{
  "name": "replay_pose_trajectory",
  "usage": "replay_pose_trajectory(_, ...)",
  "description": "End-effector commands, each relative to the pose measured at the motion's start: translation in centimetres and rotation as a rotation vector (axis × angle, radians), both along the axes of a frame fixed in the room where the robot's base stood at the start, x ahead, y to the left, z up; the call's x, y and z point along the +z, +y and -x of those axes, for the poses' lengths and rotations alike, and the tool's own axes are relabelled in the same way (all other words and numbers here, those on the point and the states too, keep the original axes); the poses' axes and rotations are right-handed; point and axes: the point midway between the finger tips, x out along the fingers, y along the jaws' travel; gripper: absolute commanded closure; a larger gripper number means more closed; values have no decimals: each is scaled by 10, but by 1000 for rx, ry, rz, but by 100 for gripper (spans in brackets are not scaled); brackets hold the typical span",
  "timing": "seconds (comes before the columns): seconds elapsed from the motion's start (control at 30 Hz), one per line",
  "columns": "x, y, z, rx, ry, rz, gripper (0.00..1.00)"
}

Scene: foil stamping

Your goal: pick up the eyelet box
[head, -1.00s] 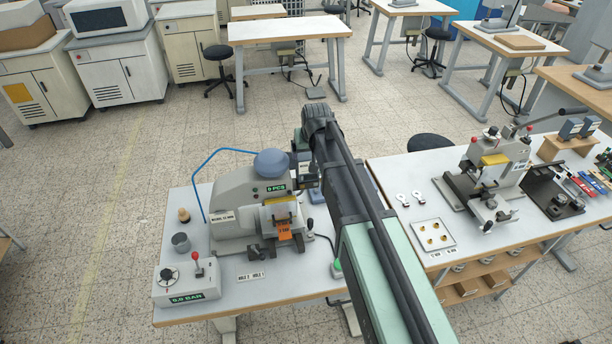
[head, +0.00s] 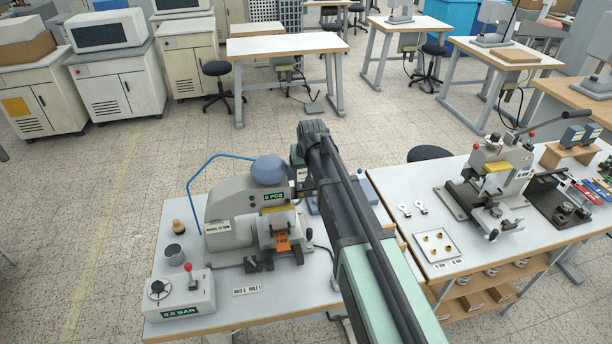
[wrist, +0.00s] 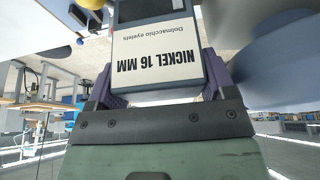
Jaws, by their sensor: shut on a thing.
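The eyelet box (wrist: 155,55) fills the upper middle of the wrist view. It is a grey box with a white label reading "NICKEL 16 MM" and "Dolmacchio eyelets", seen upside down. My gripper (wrist: 160,85) is shut on it, with a dark finger against each side. In the head view, my arm hides most of the gripper. A dark piece, perhaps part of the box, shows just left of the arm, beside the grey eyelet press (head: 240,215). I cannot tell from these frames how high the box is held.
The press, with a blue knob (head: 269,170) and blue hose, stands close left of my arm. A control box (head: 180,295) with a red-tipped lever is at the table's front left. The right table holds a white tray (head: 438,245) and another press (head: 490,185).

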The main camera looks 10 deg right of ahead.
Motion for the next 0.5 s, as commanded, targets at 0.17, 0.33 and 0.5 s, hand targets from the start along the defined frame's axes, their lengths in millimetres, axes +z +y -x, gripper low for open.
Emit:
replay_pose_trajectory(0.17, 0, 0, 0, 0, 0, 0, 56)
replay_pose_trajectory(0.33, 15, 0, 0, 0, 0, 0, 56)
replay_pose_trajectory(0.5, 55, 0, 0, 0, 0, 0, 56)
